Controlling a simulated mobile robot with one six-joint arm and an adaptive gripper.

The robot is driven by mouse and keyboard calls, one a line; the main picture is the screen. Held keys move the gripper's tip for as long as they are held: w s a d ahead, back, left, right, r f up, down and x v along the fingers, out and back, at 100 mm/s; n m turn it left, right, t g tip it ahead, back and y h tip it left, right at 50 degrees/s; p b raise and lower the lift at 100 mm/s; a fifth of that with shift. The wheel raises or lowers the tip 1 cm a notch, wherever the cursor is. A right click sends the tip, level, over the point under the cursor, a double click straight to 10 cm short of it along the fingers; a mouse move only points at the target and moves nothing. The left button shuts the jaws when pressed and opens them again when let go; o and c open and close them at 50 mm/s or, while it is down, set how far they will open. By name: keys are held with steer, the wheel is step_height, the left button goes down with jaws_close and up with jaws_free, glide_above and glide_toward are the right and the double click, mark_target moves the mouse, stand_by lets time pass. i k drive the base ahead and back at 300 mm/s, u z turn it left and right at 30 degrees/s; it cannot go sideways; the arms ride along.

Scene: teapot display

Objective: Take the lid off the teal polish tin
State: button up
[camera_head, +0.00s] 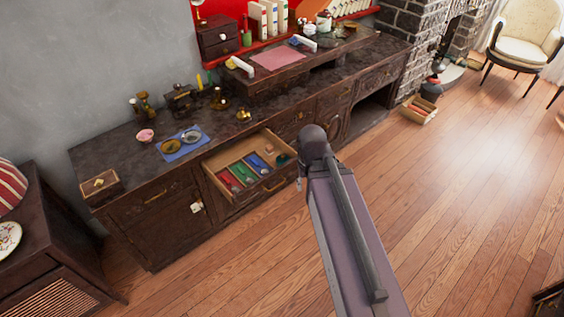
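A small dark teal round object (283,159), which may be the polish tin, sits at the right end of the open drawer (268,186). It is too small to tell whether a lid is on it. A round, shallow greyish item (191,136) lies on a blue cloth on the counter, with a yellowish ring-like item (170,147) to its left. My arm rises from the bottom of the view to a dark joint just right of the drawer. My gripper's fingers cannot be made out.
The drawer holds red, green and blue compartments. The dark counter (118,150) carries a pink bowl (146,135), brass pieces (243,114) and a small box (100,184). A raised shelf with a pink mat (278,57) stands further right.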

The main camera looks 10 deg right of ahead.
mark_target(281, 160)
steer(key=k, duration=1.35)
steer(key=u, duration=0.3)
steer(key=i, duration=1.75)
steer(key=z, duration=0.45)
